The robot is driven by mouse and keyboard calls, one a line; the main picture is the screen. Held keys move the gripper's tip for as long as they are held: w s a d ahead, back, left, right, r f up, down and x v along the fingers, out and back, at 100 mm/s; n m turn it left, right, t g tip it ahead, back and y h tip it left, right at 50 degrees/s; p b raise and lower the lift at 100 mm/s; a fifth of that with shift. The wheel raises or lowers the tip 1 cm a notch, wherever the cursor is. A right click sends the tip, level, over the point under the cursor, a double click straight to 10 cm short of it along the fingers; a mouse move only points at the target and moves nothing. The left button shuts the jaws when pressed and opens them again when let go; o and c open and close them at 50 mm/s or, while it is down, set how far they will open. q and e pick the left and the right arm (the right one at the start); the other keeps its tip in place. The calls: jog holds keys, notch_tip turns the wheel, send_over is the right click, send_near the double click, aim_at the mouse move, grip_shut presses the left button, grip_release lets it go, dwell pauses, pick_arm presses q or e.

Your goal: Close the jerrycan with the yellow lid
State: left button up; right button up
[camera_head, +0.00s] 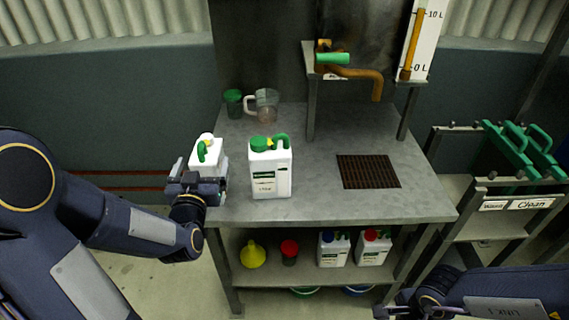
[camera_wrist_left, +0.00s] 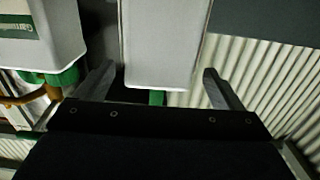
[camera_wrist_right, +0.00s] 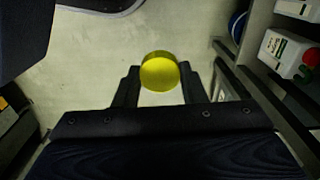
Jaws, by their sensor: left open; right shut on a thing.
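A white jerrycan (camera_head: 207,158) with a green handle stands at the table's left edge, behind my left gripper (camera_head: 197,186). The left gripper is open, its fingers on either side of this can, which also shows between them in the left wrist view (camera_wrist_left: 162,40). Its opening is too small to make out. A second white jerrycan (camera_head: 270,175) with a green handle and green top stands just to the right, apart from the gripper. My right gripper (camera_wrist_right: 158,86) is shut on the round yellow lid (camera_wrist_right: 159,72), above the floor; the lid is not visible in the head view.
A brown tap (camera_head: 368,82) hangs above a grate (camera_head: 368,171). The lower shelf holds a yellow funnel (camera_head: 253,255) and more jerrycans (camera_head: 333,249). Green-handled racks stand right.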

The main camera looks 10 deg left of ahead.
aim_at(207, 153)
pick_arm(q)
jog(key=x, duration=0.5)
jog(key=shift+w+d+f, duration=0.1)
jog(key=shift+w+f, duration=0.05)
jog(key=shift+w, duration=0.05)
grip_shut()
dwell(0.7)
